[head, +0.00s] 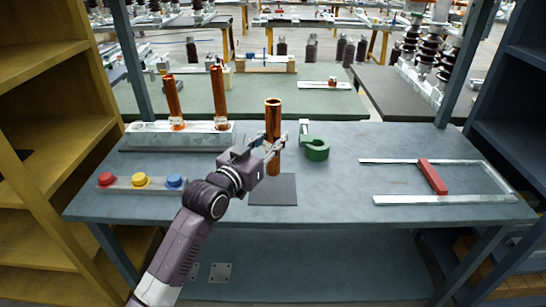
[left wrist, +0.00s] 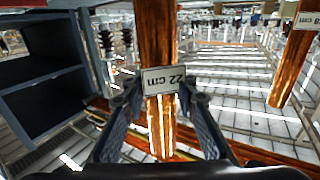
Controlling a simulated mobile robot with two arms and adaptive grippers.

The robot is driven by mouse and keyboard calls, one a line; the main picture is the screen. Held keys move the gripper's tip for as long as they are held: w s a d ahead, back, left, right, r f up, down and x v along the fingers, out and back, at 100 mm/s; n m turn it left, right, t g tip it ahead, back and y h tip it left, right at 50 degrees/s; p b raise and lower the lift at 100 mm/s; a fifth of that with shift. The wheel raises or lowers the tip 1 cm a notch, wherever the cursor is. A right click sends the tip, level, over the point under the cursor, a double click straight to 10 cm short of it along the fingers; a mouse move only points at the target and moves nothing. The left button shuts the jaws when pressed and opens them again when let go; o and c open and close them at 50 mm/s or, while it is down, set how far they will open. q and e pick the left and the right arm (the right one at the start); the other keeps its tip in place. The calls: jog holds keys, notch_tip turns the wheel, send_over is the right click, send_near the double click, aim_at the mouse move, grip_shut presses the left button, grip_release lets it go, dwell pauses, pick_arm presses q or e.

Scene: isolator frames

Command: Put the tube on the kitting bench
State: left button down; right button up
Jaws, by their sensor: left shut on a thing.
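A copper tube (head: 273,115) stands upright in the grasp of my left gripper (head: 270,147), above the middle of the blue-grey bench (head: 335,195). Its lower end is by the far edge of a dark square mat (head: 273,190); I cannot tell whether it touches. In the left wrist view, the left gripper (left wrist: 162,100) is shut on the tube (left wrist: 157,40), which bears a "22 cm" label between the fingers. Two other copper tubes, a shorter one (head: 173,100) and a taller one (head: 219,95), stand on a pale rack (head: 150,141) at the back left. My right gripper is not in view.
Red (head: 106,179), yellow (head: 140,179) and blue (head: 175,180) buttons are at the front left. A metal frame with a red bar (head: 432,176) lies at the right. Shelves (head: 45,120) flank the bench.

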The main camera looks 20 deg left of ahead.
pick_arm(q)
jog(key=shift+f, duration=2.65)
jog(key=c, duration=1.6)
grip_release()
jog(key=shift+f, duration=0.3)
jog(key=shift+o, duration=0.3)
jog(key=shift+r, duration=0.1)
jog(key=shift+s+a, duration=0.1)
jog(key=shift+s, duration=0.15)
jog(key=b+v, duration=0.1)
jog(key=v, duration=1)
jog(key=shift+s, duration=0.25)
